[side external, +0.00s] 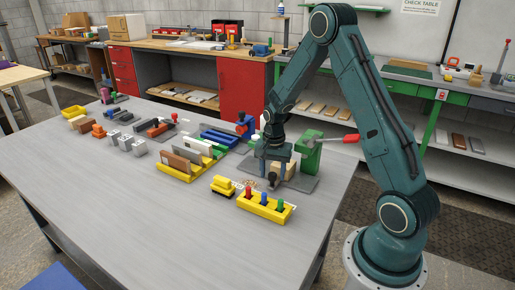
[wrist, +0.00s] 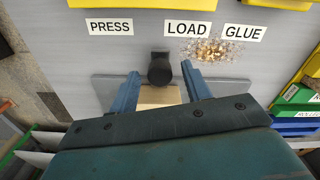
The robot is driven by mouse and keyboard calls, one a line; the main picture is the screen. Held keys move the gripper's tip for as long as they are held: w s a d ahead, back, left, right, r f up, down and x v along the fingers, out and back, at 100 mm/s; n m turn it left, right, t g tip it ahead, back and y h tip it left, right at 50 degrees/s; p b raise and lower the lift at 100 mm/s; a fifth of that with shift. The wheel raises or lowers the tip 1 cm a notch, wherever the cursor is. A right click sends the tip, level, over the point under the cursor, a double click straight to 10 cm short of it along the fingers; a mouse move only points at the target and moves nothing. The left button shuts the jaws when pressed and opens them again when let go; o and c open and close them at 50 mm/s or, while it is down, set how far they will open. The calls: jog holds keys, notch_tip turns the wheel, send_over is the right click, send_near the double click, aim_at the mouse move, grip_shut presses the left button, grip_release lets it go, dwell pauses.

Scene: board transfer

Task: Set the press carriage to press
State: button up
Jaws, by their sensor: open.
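The press carriage shows a dark round knob (wrist: 160,68) at the near edge of a grey plate (wrist: 103,88). A pale wooden block (wrist: 160,96) sits behind the knob; it also shows in the side view (side external: 284,171). In the wrist view the knob lies between the PRESS label (wrist: 110,27) and the LOAD label (wrist: 187,29), nearer LOAD. My gripper (wrist: 161,71) is open, one blue finger on each side of the knob, with gaps visible. Contact and exact height are unclear. The green press (side external: 309,154) with its red handle (side external: 350,138) stands beside my gripper.
A GLUE label (wrist: 243,33) and scattered chips (wrist: 213,50) lie nearby. A yellow holder (side external: 266,209) with coloured pegs and a small yellow piece (side external: 223,186) stand in front. Board racks (side external: 185,168) stand to the left. The near left table is clear.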

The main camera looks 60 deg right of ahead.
jog(key=shift+c, duration=0.5)
grip_shut()
jog(key=shift+s, duration=3.85)
jog(key=shift+c, duration=0.2)
grip_release()
jog(key=shift+s, duration=0.1)
jog(key=shift+o, duration=0.7)
notch_tip(320, 180, up, 14)
